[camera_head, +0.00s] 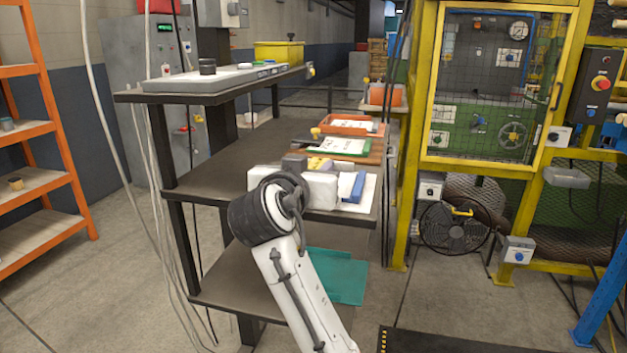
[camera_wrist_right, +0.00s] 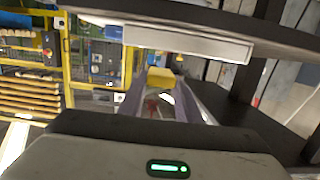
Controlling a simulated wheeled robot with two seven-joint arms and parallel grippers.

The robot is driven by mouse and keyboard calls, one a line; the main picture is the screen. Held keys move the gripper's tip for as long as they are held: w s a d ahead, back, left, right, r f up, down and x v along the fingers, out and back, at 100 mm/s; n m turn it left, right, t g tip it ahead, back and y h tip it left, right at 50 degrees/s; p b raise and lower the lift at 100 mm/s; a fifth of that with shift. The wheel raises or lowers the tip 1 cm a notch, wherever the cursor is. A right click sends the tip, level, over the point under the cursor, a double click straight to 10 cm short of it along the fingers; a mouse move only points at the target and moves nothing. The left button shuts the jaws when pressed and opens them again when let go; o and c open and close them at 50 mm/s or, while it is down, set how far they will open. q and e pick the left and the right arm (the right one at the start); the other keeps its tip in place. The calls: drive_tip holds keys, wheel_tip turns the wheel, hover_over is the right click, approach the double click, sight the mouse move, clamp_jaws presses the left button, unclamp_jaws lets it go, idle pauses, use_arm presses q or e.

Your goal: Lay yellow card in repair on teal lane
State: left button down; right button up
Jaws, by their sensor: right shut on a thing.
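My right gripper (camera_head: 309,162) reaches over the middle shelf of the dark rack. In the right wrist view its two fingers (camera_wrist_right: 162,92) stand on either side of a small yellow piece (camera_wrist_right: 160,79), which appears to be the yellow card. The gripper is shut on it. A teal tray or sheet (camera_head: 338,276) lies on the lower shelf, partly behind my forearm. I cannot read any repair label. My left gripper is not in view.
Beyond the gripper lie a green tray (camera_head: 326,150) and an orange tray (camera_head: 362,130), both with papers. A blue block (camera_head: 353,187) is close to the gripper's right. The upper shelf (camera_head: 135,97) overhangs at the left. A yellow machine frame (camera_head: 409,150) stands to the right.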

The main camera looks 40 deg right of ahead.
drive_tip(key=shift+f, duration=1.1)
drive_tip(key=shift+f+b, duration=0.4)
drive_tip(key=shift+f, duration=0.1)
drive_tip(key=o, duration=1)
drive_tip(key=shift+r, duration=0.1)
